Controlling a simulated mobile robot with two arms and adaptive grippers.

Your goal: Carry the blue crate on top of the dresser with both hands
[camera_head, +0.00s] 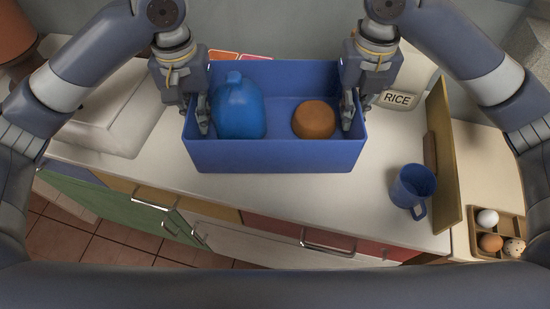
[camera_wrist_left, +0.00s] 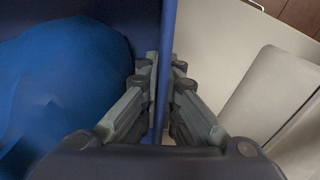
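The blue crate (camera_head: 275,157) is upright over the white counter, long side facing me. I cannot tell whether its base touches the counter. It holds a blue jug-like object (camera_head: 239,106) at the left and a round orange-brown item (camera_head: 314,120) at the right. My left gripper (camera_head: 197,118) has its fingers on both sides of the crate's left wall. The left wrist view shows the fingers (camera_wrist_left: 164,75) closed against this thin wall (camera_wrist_left: 164,40). My right gripper (camera_head: 354,112) straddles the right wall, with its fingers close together on it. The dresser cannot be identified in view.
A blue mug (camera_head: 412,187) stands right of the crate, beside an upright wooden board (camera_head: 443,150). A RICE container (camera_head: 402,85) is behind on the right. An egg tray (camera_head: 480,228) is at the far right. A pale object (camera_head: 112,115) lies left on the counter (camera_head: 160,178).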

